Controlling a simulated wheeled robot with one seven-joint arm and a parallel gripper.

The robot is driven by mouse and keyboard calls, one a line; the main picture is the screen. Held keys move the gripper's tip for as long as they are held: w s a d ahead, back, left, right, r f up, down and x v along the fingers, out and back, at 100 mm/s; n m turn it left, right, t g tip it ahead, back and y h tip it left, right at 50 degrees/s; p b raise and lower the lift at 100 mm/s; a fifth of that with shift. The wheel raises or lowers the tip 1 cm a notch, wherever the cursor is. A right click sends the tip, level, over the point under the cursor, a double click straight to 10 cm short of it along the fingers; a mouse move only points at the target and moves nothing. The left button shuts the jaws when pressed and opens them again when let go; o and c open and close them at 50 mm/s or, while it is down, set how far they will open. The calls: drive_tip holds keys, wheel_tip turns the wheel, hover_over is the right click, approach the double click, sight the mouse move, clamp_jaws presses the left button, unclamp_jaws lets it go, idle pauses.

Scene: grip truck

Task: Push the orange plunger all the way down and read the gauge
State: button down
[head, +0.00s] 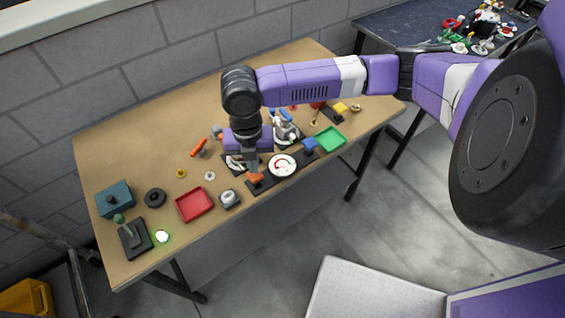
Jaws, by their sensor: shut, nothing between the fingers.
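The orange plunger (255,178) is a small orange block at the front left end of a dark base on the wooden table. The round white gauge (282,165) with a red needle sits beside it on the same dark base; its reading is too small to make out. My gripper (251,168) points down just behind and above the orange plunger, shut and empty. I cannot tell whether its fingertips touch the plunger or how far down the plunger sits.
A blue block (310,144) sits at the right end of the dark base. A green tray (329,139) lies to the right, a red tray (195,205) to the left. A joystick (134,236) and teal box (115,200) stand at far left. The table's back left is clear.

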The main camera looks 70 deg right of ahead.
drive_tip(key=shift+r, duration=0.1)
idle(0.4)
wheel_tip(320, 180, up, 5)
drive_tip(key=p, duration=0.4)
idle(0.6)
